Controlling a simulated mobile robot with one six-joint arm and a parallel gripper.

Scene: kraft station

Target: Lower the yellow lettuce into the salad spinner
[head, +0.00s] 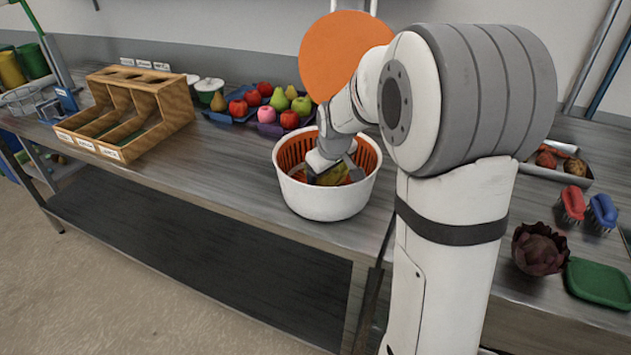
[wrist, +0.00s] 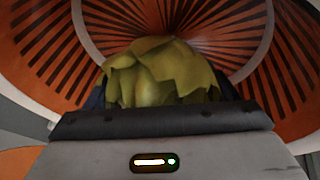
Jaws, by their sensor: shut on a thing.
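The salad spinner (head: 322,204) is a white bowl with an orange slotted basket inside, standing near the front edge of the worktop in the head view. The orange basket (wrist: 40,52) fills the background of the wrist view. My gripper (head: 334,168) reaches down into the spinner and is shut on the yellow lettuce (head: 330,177). The lettuce (wrist: 160,72) shows yellow-green leaves above the dark jaw edge in the wrist view. It is inside the basket's rim. Whether it touches the basket floor I cannot tell. My arm hides part of the spinner's rear right.
A wooden divided box (head: 127,112) stands at the left. A blue tray (head: 238,116) of several fruits lies behind the spinner. Worktop left of the spinner is clear.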

